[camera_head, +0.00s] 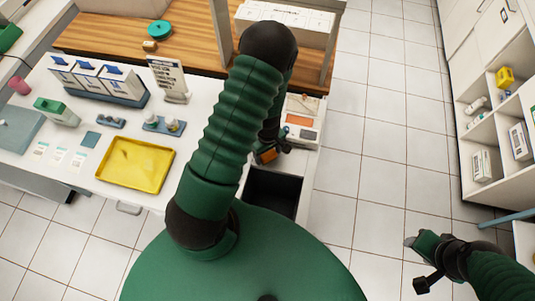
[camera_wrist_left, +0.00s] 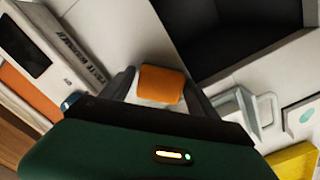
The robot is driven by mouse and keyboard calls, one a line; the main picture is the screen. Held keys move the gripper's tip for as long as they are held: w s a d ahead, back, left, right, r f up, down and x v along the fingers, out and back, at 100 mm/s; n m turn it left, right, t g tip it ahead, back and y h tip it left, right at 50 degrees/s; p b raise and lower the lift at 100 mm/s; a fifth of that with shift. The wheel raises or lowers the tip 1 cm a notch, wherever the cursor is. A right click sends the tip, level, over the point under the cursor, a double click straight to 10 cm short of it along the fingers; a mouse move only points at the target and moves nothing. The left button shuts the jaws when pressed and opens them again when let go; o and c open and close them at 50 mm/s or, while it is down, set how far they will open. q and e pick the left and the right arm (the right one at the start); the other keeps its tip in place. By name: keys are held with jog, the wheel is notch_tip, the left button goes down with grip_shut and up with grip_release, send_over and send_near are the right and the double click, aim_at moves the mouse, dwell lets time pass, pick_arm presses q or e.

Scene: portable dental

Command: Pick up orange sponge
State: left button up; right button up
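The orange sponge (camera_wrist_left: 161,84) shows in the left wrist view as a small block, with a pale surface just below it. My left gripper (camera_wrist_left: 159,77) is open, with one dark finger on each side of the sponge and narrow gaps between. In the head view, the left gripper (camera_head: 270,150) hangs over the right end of the white counter, and the sponge (camera_head: 267,156) is mostly hidden by it. My right gripper (camera_head: 417,262) is over the tiled floor at lower right, away from the counter; its finger opening is unclear.
A device with an orange panel (camera_head: 300,121) stands just beyond the left gripper. A dark open bin (camera_head: 272,190) is on the near side. A yellow tray (camera_head: 136,164) and several small dental items are on the counter's left. Shelves (camera_head: 480,130) stand at right.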

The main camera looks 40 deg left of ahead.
aim_at(268, 156)
pick_arm(q)
jog(key=shift+d, duration=0.1)
jog(key=c, duration=1.2)
jog(key=shift+r, duration=0.15)
jog(key=shift+r, duration=0.3)
jog(key=r, duration=0.2)
jog(key=shift+s+d+r+b, duration=0.25)
jog(key=shift+s+r+b, duration=0.05)
jog(key=shift+s, duration=0.1)
jog(key=s+d+p, duration=0.2)
jog(key=s+d, duration=0.1)
jog(key=s, duration=0.1)
jog(key=s+d+r+p, duration=0.1)
jog(key=s+d+p, duration=0.1)
jog(key=s+d, duration=0.1)
jog(key=s+d+p, duration=0.2)
jog(key=s+d, duration=0.1)
jog(key=s, duration=0.1)
jog(key=shift+s+d+r+p, duration=0.3)
jog(key=shift+d, duration=0.05)
